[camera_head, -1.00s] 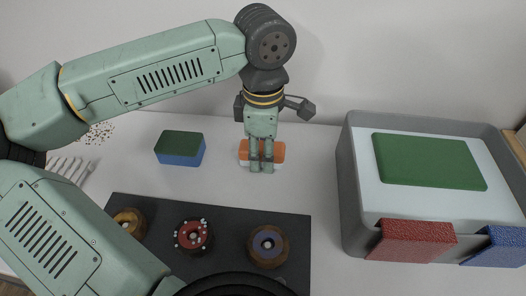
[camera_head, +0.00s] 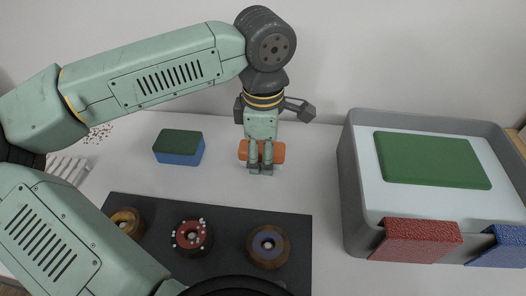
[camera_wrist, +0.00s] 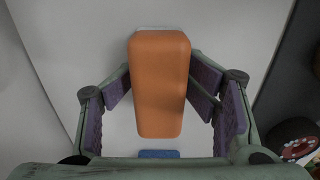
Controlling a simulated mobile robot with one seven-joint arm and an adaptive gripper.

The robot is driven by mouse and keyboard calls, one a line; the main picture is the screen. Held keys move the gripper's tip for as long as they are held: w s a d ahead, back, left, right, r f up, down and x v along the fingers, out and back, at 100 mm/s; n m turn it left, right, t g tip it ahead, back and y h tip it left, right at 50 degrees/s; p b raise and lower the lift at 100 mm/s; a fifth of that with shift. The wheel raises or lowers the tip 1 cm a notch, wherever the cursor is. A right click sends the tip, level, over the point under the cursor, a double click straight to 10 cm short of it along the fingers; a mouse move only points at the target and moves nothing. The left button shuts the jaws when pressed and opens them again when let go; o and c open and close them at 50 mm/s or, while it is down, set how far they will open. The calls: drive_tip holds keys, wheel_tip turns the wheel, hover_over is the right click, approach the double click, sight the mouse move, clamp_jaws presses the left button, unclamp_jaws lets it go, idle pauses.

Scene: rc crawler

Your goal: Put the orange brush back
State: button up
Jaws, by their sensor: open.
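The orange brush (camera_head: 277,151) lies on the white table, behind the dark tray, in the head view. In the wrist view the orange brush (camera_wrist: 160,85) fills the middle, its long side running up the picture, with a white edge at its top. My gripper (camera_head: 261,170) points down at the brush in the head view. In the wrist view my gripper (camera_wrist: 160,105) is open, with a purple-lined finger on each side of the brush. I cannot tell whether the pads touch it. Bristles under the brush are hidden.
A grey bin (camera_head: 350,190) with a green panel (camera_head: 430,160) stands right, with red (camera_head: 420,241) and blue (camera_head: 500,246) blocks at its front. A green-and-blue sponge (camera_head: 179,148) lies left. The table between brush and bin is clear.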

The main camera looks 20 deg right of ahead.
drive_tip(key=shift+r+p, duration=0.25)
drive_tip(key=shift+p, duration=0.05)
wheel_tip(320, 180, up, 12)
drive_tip(key=shift+r+b, duration=0.25)
drive_tip(key=shift+b, duration=0.1)
